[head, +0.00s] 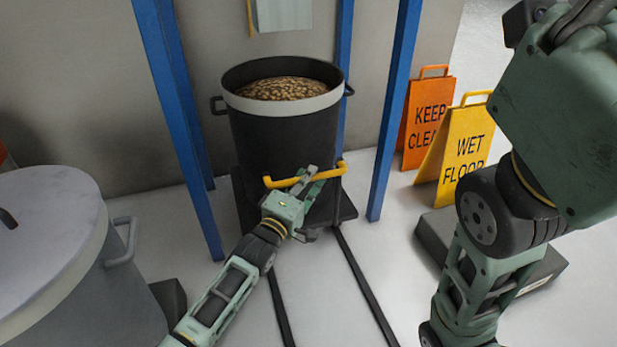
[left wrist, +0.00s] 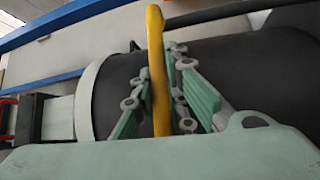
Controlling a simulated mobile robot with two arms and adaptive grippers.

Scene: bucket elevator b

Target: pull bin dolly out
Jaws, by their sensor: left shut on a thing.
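The bin dolly (head: 347,206) is a dark low platform between the blue posts. A black bin (head: 270,140) with a pale rim band stands upright on it, filled with brown grain-like pieces (head: 283,88). A yellow handle bar (head: 330,172) crosses in front of the bin. My left gripper (head: 308,180) is shut on the yellow handle, at the bin's front. In the left wrist view the yellow bar (left wrist: 157,70) passes between the green fingers (left wrist: 160,100). My right arm fills the right side of the head view, but its fingers are not in view.
Two dark floor rails (head: 362,280) run from the dolly toward me. Blue posts (head: 181,125) stand either side. A grey lidded drum (head: 80,270) is at left. An orange sign (head: 425,120) and a yellow wet-floor sign (head: 462,148) stand at right. Floor between the rails is clear.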

